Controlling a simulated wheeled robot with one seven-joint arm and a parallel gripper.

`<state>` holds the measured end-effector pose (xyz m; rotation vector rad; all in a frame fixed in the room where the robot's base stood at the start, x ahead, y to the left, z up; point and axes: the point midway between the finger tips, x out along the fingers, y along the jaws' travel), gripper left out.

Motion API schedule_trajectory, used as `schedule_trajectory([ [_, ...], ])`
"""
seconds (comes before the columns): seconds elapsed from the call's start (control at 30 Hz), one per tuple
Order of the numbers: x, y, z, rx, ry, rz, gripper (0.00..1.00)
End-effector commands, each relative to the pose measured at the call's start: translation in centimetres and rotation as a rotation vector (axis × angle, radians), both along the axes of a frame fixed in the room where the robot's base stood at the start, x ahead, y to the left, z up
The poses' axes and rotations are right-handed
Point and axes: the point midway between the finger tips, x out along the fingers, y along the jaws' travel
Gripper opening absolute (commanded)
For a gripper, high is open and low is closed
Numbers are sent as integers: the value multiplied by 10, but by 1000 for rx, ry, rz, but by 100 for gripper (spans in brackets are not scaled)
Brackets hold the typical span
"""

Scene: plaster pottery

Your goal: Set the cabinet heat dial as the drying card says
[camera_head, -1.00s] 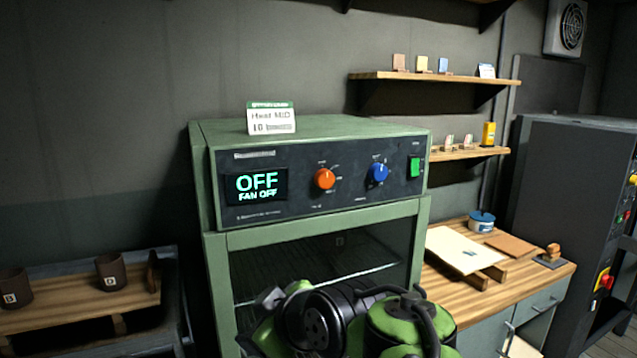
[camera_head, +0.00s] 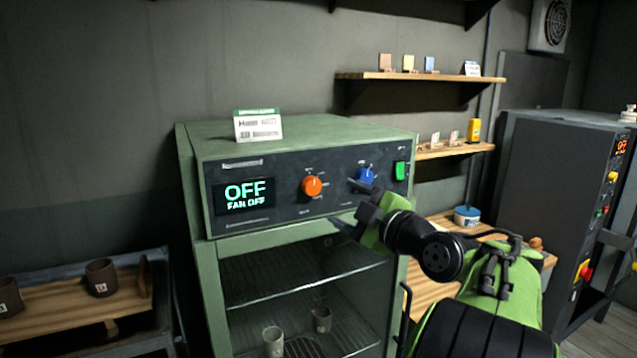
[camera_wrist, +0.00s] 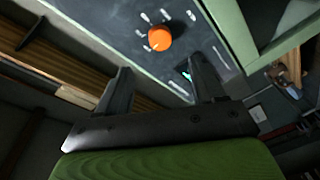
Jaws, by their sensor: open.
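The drying card (camera_head: 258,125) stands on top of the green cabinet (camera_head: 320,137); its print is blurred now, but a second ago it read "Heat MID" with a 10 line below. The orange dial (camera_head: 312,187) and the blue dial (camera_head: 365,177) are on the dark front panel; their labels are too small to read. The display (camera_head: 245,195) reads OFF and FAN OFF. My gripper (camera_head: 350,207) is open and empty, in front of the panel, right of and lower than the orange dial. In the wrist view the orange dial (camera_wrist: 159,39) shows beyond my gripper (camera_wrist: 160,75), apart from the fingers.
A green switch (camera_head: 400,170) sits right of the blue dial. Cups stand inside the cabinet behind its front, such as one grey cup (camera_head: 274,341). A wooden rack with brown cups (camera_head: 102,278) is at left. A workbench and dark kiln-like cabinet (camera_head: 560,170) are at right.

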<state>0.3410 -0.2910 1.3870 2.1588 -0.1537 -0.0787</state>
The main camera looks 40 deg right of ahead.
Motion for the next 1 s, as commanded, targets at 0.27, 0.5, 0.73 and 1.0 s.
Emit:
schedule_trajectory([
  [0.27,69,-9,3,3,1,3,68],
  [0.5,98,-14,1,2,1,1,68],
  [0.73,100,-15,0,1,1,-2,68],
  [1.0,99,-15,0,2,1,-2,30],
])
